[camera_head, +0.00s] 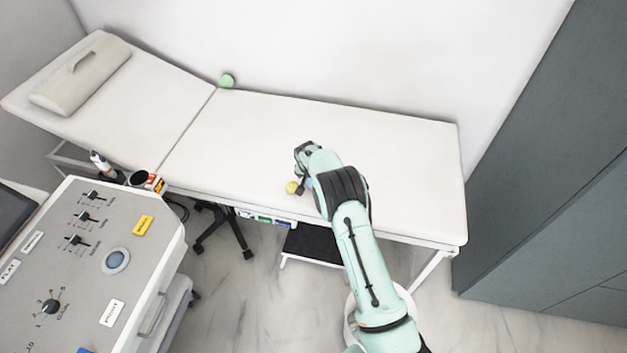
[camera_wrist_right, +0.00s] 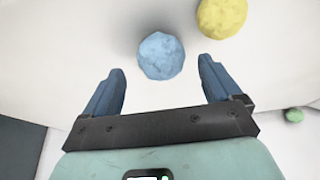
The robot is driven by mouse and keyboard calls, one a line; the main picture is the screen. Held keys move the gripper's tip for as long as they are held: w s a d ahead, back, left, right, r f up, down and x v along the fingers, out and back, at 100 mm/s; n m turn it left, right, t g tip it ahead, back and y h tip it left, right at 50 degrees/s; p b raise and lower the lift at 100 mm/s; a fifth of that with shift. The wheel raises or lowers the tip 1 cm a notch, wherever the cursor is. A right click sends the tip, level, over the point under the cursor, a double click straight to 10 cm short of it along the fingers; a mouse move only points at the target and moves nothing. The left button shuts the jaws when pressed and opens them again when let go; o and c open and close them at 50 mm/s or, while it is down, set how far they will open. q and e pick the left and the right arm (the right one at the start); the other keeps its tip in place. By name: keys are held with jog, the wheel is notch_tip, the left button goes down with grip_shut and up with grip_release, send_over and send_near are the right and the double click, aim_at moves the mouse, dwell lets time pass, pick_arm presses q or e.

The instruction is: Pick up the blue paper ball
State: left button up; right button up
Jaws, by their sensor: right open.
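The blue paper ball (camera_wrist_right: 161,56) lies on the white couch top in the right wrist view. It sits just ahead of the gap between the fingers and touches neither. In the head view only a sliver of the blue ball (camera_head: 309,183) shows beside my right arm, which hides the rest. My right gripper (camera_wrist_right: 161,80) is open and empty, its two blue fingers spread wide. In the head view it is over the front part of the couch, mostly hidden by its own wrist. My left gripper is in neither view.
A yellow ball (camera_wrist_right: 222,17) lies close to the blue one, near the couch's front edge (camera_head: 292,187). A green ball (camera_head: 227,80) is at the couch's back edge by the wall. A control cabinet (camera_head: 100,260) stands front left. The couch's right end is clear.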

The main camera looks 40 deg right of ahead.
jog(key=shift+p+x, duration=0.5)
jog(key=shift+x, duration=1.45)
jog(key=shift+w, duration=0.1)
jog(key=c, duration=1)
jog(key=shift+c, duration=0.2)
